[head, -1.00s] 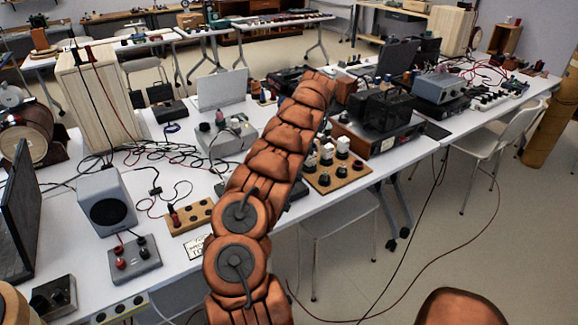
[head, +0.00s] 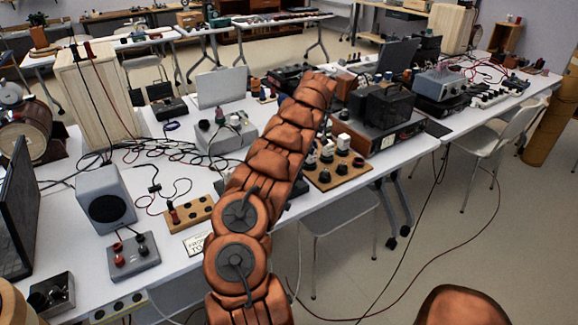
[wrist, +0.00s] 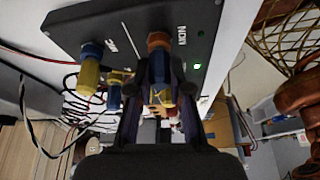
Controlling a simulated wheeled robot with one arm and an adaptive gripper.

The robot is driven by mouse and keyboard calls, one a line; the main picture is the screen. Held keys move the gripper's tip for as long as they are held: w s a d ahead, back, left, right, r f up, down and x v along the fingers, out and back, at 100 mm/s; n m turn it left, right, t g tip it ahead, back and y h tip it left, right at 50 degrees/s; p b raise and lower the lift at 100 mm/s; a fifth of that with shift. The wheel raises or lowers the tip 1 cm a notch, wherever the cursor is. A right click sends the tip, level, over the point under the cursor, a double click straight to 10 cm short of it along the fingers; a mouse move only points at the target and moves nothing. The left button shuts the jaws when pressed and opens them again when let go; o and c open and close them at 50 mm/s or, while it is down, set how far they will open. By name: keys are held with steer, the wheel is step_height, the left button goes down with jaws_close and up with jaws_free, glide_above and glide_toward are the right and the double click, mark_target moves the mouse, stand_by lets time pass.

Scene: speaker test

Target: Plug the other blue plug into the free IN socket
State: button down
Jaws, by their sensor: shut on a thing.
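In the wrist view my gripper (wrist: 158,104) is shut around a plug (wrist: 159,70) with a blue part and a yellow part. The plug points up at the face of a dark box (wrist: 125,22), below an orange-brown ring (wrist: 158,40). I cannot tell whether it is seated in a socket. To its left, a second blue and yellow plug (wrist: 89,68) meets the same face. More blue and yellow parts (wrist: 114,88) show behind my left finger. The box lettering appears upside down, and I cannot make out an IN label. In the head view my arm hides the gripper.
A green light (wrist: 196,66) glows on the box. Dark cables hang at the left of the wrist view. In the head view, a grey speaker (head: 104,200), a wooden socket block (head: 190,213) and a board with knobs (head: 334,176) stand on the crowded white table (head: 75,238).

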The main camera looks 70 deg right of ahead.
steer(key=c, duration=1)
jaws_free()
steer(key=shift+r, duration=0.1)
steer(key=shift+r+p, duration=0.4)
steer(key=shift+r, duration=0.8)
steer(key=shift+r+p, duration=1.8)
steer(key=shift+r, duration=0.65)
